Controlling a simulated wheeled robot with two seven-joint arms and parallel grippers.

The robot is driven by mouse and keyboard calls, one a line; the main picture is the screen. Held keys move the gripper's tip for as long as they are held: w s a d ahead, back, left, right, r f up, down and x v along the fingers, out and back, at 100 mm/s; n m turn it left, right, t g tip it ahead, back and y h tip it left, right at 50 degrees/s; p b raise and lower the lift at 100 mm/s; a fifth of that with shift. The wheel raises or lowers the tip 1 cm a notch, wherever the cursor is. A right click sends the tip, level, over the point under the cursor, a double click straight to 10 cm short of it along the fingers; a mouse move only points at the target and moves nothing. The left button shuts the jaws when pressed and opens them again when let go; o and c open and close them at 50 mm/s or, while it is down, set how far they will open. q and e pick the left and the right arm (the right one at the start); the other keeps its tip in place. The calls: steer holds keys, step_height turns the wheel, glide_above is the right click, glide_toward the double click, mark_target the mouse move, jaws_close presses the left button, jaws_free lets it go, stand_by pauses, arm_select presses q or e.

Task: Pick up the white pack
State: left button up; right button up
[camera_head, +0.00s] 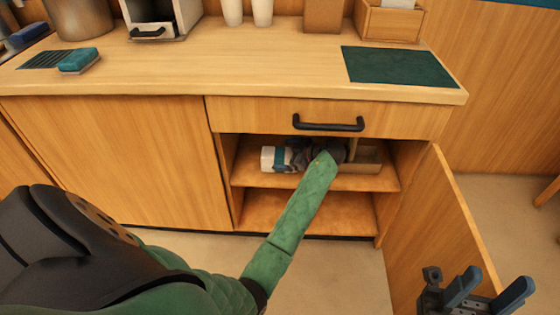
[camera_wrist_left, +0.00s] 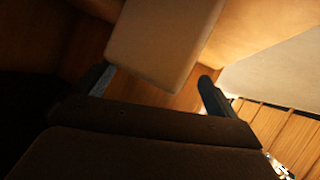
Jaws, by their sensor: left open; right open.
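The white pack (camera_head: 268,158) lies on the upper shelf of the open cabinet, toward its left side. My left gripper (camera_head: 288,154) reaches into this compartment from the right and is close beside the pack, partly hiding it. In the left wrist view, a pale block that looks like the pack (camera_wrist_left: 160,40) extends between the two open fingers of my left gripper (camera_wrist_left: 155,78). Clear gaps show beside it, and contact cannot be made out. My right gripper (camera_head: 490,284) is open and empty at the lower right, in front of the cabinet door.
A small wooden box (camera_head: 366,160) sits on the same shelf, right of my left gripper. The lower shelf (camera_head: 262,210) is empty. The cabinet door (camera_head: 436,225) stands open on the right. A closed drawer with a black handle (camera_head: 328,124) is just above the compartment, under the counter (camera_head: 230,70).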

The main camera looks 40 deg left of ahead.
arm_select(q)
steer(key=c, duration=1.1)
steer(key=shift+o, duration=0.2)
